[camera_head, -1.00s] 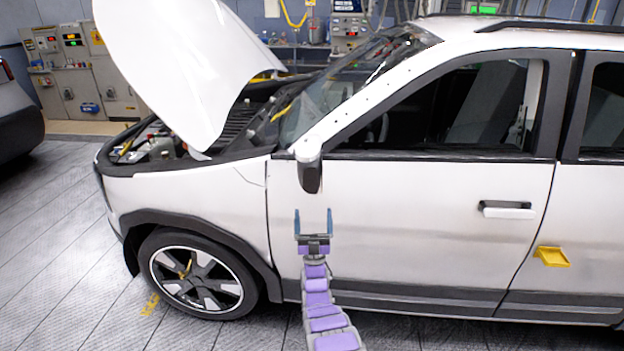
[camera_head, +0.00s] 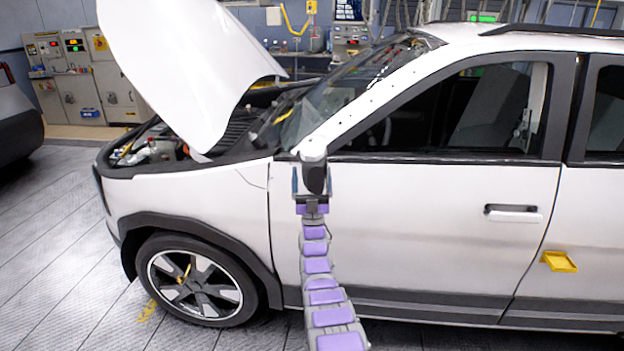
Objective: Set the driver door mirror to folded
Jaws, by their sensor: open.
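The driver door mirror (camera_head: 314,165) is white on top with a dark lower part. It sticks out from the white car at the front corner of the driver door (camera_head: 420,220). My gripper (camera_head: 311,184) is open, with its two blue fingers pointing up. One finger is at the left of the mirror and the other at its right edge. The mirror's dark part lies between them in the picture. I cannot tell whether either finger touches it.
The car's bonnet (camera_head: 190,65) is raised at the left, over the open engine bay. A door handle (camera_head: 512,213) and a yellow tray (camera_head: 559,261) are on the car's side to the right.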

